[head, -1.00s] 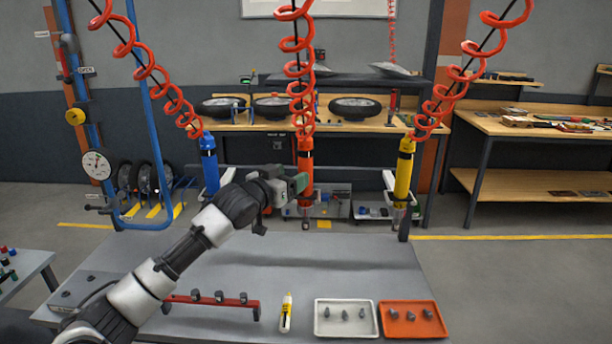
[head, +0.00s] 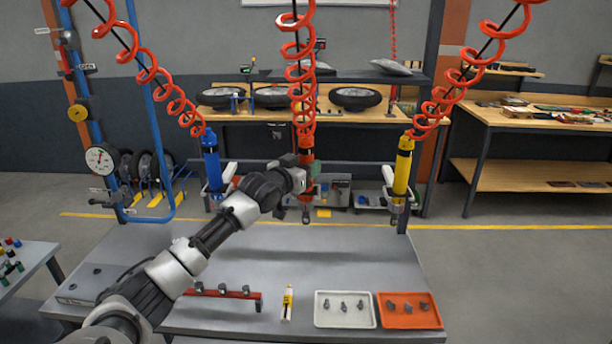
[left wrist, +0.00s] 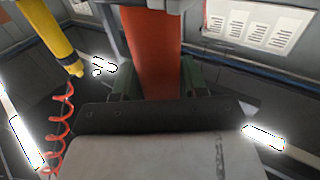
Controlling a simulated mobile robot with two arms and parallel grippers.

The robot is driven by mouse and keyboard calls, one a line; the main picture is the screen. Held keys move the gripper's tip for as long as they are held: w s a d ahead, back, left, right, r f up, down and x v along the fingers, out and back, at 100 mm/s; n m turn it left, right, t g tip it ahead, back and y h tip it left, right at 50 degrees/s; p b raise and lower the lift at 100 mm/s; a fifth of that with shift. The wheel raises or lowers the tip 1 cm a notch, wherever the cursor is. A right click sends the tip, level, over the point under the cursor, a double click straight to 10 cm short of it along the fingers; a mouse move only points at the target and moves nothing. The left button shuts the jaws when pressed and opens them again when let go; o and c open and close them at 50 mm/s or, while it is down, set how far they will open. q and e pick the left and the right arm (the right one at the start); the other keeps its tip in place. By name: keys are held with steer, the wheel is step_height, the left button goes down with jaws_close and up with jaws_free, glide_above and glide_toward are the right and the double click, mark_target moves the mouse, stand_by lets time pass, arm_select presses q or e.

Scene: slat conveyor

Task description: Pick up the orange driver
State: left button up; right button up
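The orange driver (head: 306,148) hangs upright from a red coiled hose in the middle of the head view, above the far edge of the grey table. My left gripper (head: 304,178) reaches it from the left and overlaps its lower body. In the left wrist view, the orange driver (left wrist: 154,50) stands between the green fingers of my left gripper (left wrist: 157,80), one on each side. The driver fills nearly all the space between them; I cannot tell whether both fingers press on it. My right gripper is not in view.
A blue driver (head: 211,162) hangs to the left and a yellow driver (head: 402,170) to the right. The grey table (head: 330,255) holds a red rack (head: 232,293), a yellow-and-white bottle (head: 287,302), a white tray (head: 345,325) and an orange tray (head: 408,325). The table's middle is clear.

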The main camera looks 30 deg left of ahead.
arm_select(q)
steer(key=c, duration=0.7)
steer(key=shift+r, duration=0.1)
steer(key=shift+r, duration=0.1)
